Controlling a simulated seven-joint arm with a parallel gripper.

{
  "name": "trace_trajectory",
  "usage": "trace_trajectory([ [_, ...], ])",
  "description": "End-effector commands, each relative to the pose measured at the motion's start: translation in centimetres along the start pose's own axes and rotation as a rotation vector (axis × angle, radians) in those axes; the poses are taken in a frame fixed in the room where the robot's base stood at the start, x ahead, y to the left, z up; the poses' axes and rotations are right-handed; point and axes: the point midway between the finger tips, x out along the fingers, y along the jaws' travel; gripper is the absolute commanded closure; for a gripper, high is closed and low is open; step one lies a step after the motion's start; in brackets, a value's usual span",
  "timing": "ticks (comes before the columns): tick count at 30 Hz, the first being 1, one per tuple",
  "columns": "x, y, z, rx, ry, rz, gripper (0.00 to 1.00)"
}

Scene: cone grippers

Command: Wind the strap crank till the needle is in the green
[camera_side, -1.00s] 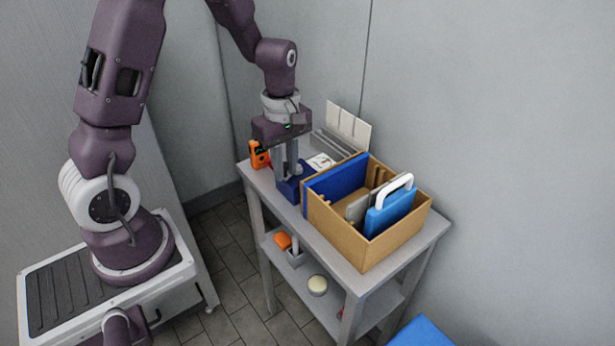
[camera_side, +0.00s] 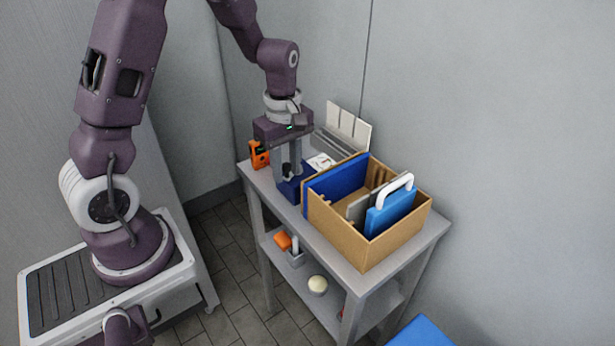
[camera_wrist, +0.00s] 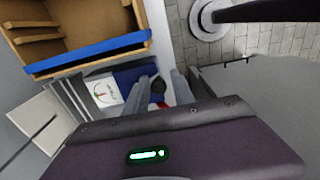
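The strap winder is a blue block (camera_side: 290,189) on the table top, also in the wrist view (camera_wrist: 133,74). A white gauge card (camera_side: 320,161) lies beside it; its dial (camera_wrist: 107,92) shows green and red marks, but the needle's exact place is too small to read. A dark crank knob (camera_side: 286,168) stands above the block, with red beside it in the wrist view. My gripper (camera_side: 288,167) points down over the block, its grey fingers either side of the knob. I cannot tell whether they grip it.
A brown box (camera_side: 345,240) with a blue panel and a blue white-handled case (camera_side: 390,210) stands close to the right. An orange device (camera_side: 258,154) sits at the table's left corner. White panels (camera_side: 348,128) stand behind. The lower shelf holds small items.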

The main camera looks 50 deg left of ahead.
Motion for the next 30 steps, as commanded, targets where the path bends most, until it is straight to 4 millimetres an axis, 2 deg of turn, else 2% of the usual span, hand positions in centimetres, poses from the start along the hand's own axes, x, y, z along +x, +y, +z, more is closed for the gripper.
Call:
trace_trajectory([
  [5, -0.6, 0.3, -0.1, 0.001, 0.004, 0.009, 0.45],
  [21, -7.5, 0.2, -0.1, 0.000, 0.003, 0.007, 0.45],
  [30, -8.0, 0.1, -0.1, -0.001, 0.002, 0.003, 0.45],
])
